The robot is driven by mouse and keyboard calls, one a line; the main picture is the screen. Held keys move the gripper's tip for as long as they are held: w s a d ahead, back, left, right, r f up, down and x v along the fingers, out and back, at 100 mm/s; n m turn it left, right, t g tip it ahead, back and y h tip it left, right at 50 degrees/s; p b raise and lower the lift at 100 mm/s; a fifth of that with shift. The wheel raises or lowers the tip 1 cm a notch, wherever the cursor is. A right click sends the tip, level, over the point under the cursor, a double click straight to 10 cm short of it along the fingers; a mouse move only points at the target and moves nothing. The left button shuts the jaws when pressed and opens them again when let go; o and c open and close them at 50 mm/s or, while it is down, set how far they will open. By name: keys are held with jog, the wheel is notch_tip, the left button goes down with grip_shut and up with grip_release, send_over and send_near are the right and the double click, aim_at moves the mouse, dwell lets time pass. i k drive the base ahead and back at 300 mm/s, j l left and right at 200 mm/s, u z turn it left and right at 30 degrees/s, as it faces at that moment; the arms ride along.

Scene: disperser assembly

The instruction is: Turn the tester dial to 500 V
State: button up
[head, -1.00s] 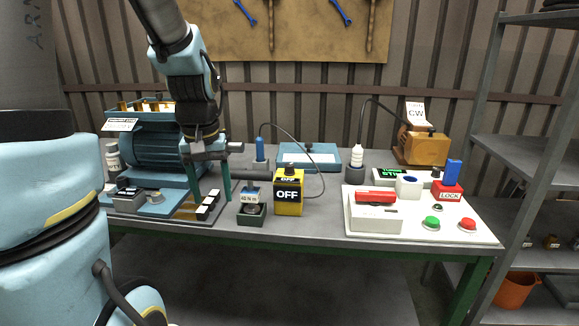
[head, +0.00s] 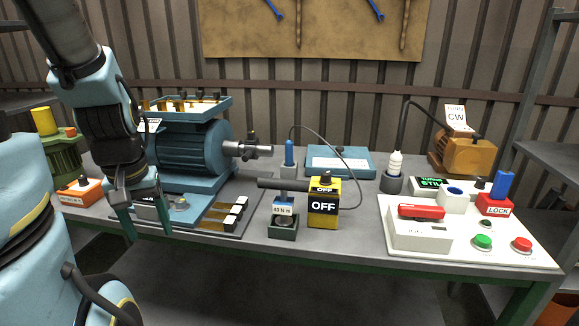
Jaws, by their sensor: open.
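The yellow tester (head: 323,208) stands on the bench right of the blue motor (head: 188,150). Its front label reads OFF, and a dark dial (head: 324,179) sits on its top with a small OFF mark beside it. A cable runs from the tester to the blue probe (head: 289,153), which stands upright in a holder behind it. My gripper (head: 149,232) is open and empty, with fingers pointing down at the bench's front edge, left of the tester and well apart from it. Its fingers partly hide small parts at the motor's front left.
A torque tool marked 40 N m (head: 283,210) stands close left of the tester, its dark handle reaching towards it. A white control panel (head: 469,255) with a red LOCK block (head: 496,204) lies to the right. Bare bench (head: 355,228) lies between tester and panel.

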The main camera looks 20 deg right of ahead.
aim_at(326, 176)
jog(key=i+j+u, duration=0.2)
jog(key=u, duration=0.15)
jog(key=i+u, duration=0.35)
jog(key=j, duration=0.05)
